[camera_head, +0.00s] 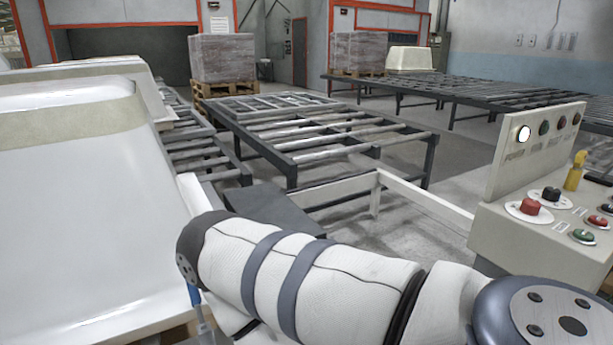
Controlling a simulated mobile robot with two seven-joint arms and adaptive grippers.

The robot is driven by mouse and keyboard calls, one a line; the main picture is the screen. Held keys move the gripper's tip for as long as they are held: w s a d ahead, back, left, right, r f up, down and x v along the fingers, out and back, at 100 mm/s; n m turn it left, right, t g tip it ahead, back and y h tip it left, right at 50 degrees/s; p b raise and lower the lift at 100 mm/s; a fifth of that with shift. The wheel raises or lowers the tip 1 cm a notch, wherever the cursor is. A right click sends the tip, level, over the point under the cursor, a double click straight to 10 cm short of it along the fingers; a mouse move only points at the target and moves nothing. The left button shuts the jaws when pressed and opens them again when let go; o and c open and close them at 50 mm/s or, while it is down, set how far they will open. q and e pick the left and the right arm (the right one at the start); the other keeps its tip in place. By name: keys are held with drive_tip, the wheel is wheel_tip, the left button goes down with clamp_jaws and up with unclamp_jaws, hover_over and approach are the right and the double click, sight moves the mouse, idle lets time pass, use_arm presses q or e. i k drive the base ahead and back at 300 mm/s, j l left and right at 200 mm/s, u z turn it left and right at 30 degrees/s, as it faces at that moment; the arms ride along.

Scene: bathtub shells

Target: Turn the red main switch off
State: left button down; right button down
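A red knob (530,206) stands on a round white plate on the sloped top of the control box (535,240) at the right; it looks like the red main switch. Its exact turn position is too small to read. A smaller red button (597,221) in a white ring sits to its right. One of my arms crosses the bottom of the view, in front of and below the box. Neither gripper shows, and nothing of mine touches the red knob.
The box also has a black knob (551,194), a yellow part (575,171), a green button (583,236) and a lit white lamp (524,133). A large white tub shell (80,200) fills the left. Roller conveyors (300,135) and wrapped pallets (222,58) stand behind.

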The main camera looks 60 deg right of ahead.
sight(530, 206)
drive_tip(key=z, duration=3.05)
